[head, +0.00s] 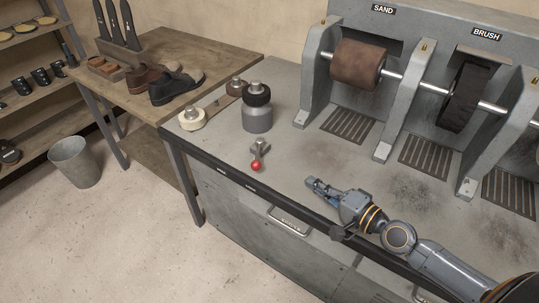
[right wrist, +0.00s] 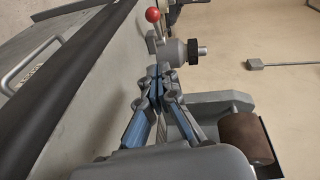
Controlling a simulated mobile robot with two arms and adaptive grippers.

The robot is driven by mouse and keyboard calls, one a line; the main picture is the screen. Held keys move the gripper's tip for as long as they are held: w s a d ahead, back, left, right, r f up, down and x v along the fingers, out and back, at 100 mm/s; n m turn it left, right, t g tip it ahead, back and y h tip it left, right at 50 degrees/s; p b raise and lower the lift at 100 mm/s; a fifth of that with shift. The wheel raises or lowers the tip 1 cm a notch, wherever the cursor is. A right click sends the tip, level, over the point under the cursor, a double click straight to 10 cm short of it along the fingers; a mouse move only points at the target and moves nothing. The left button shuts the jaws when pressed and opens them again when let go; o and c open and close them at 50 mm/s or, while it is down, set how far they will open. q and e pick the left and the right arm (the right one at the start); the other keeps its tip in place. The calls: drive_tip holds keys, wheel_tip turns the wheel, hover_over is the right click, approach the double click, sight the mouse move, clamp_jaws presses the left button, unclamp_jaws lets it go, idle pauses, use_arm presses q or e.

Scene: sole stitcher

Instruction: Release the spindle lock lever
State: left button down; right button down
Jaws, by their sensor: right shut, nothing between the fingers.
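The lever with a red ball knob (head: 256,166) stands on the bench top, its ball toward the bench's front edge. Its grey mount (head: 260,148) is behind the ball. The red ball also shows at the top of the right wrist view (right wrist: 152,15). A grey cylinder with a black collar (head: 257,118) stands behind the lever; it is also in the right wrist view (right wrist: 174,52). My right gripper (head: 310,182) is shut and empty, over the bench to the right of the lever and apart from it. Its closed fingertips (right wrist: 155,74) point toward the lever. My left gripper is not in view.
The grey bench (head: 290,165) is clear between gripper and lever. A sanding roller (head: 358,65) and a brush wheel (head: 465,95) stand behind. A cream roll (head: 191,119) is at the bench's left end. A wooden table (head: 150,105) holds shoes. A bin (head: 75,162) is on the floor.

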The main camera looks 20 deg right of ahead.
sight(258, 154)
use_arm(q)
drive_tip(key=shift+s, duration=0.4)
